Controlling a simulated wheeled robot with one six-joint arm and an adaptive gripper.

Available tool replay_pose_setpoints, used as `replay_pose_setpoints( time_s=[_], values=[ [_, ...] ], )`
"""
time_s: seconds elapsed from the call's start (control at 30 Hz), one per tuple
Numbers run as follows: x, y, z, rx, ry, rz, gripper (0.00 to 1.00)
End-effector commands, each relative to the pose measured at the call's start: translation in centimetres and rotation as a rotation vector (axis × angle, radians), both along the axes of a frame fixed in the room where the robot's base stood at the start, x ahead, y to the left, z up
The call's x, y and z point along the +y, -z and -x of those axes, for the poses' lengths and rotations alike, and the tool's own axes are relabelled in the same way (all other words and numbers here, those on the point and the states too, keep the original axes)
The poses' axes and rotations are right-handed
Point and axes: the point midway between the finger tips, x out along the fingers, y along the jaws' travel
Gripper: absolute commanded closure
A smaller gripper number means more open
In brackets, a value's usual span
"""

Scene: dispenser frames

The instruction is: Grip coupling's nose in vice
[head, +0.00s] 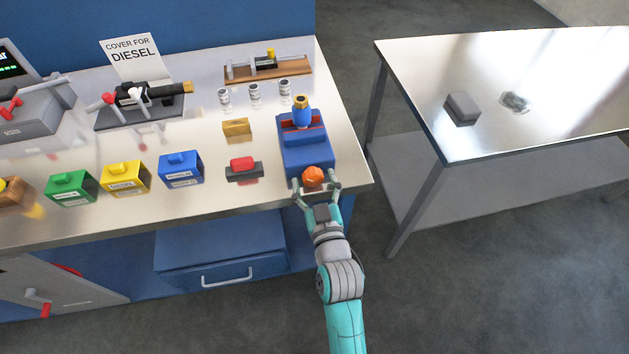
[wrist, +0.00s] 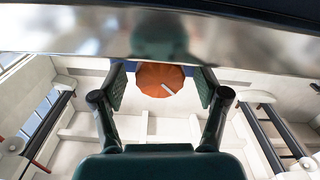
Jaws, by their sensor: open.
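The blue vice (head: 307,158) stands at the right end of the bench. The coupling (head: 302,116), blue with a brass-coloured top, stands upright at the vice's red-lined jaws. Whether the jaws touch its nose cannot be told. An orange knob (head: 314,176) is at the vice's near end, by the bench's front edge. My gripper (head: 318,187) is open at this knob, with a finger on each side. In the wrist view the orange knob (wrist: 160,79) lies between the open fingers; contact is not clear.
Left of the vice are a red-topped dark block (head: 243,169), a brass block (head: 237,128) and several covers, including a blue one (head: 181,170). Small cans (head: 255,94) stand behind. A side table (head: 560,80) is to the right, across a floor gap.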

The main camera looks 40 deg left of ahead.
Motion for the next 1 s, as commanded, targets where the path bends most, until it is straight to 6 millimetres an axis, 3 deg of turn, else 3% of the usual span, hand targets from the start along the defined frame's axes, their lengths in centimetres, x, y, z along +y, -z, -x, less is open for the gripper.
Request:
replay_pose_setpoints(
  time_s=[0.03,0.23,0.27,0.47,1.0],
  values=[
    [-0.01,0.00,0.01,0.000,0.000,0.000,0.34],
    [-0.02,0.01,0.01,0.000,0.000,0.000,0.84],
    [-0.02,0.00,0.01,0.000,0.000,0.000,0.86],
    [-0.02,0.00,0.03,0.026,0.000,-0.022,0.86],
    [0.02,0.00,0.07,0.297,0.000,-0.253,0.86]
  ],
)
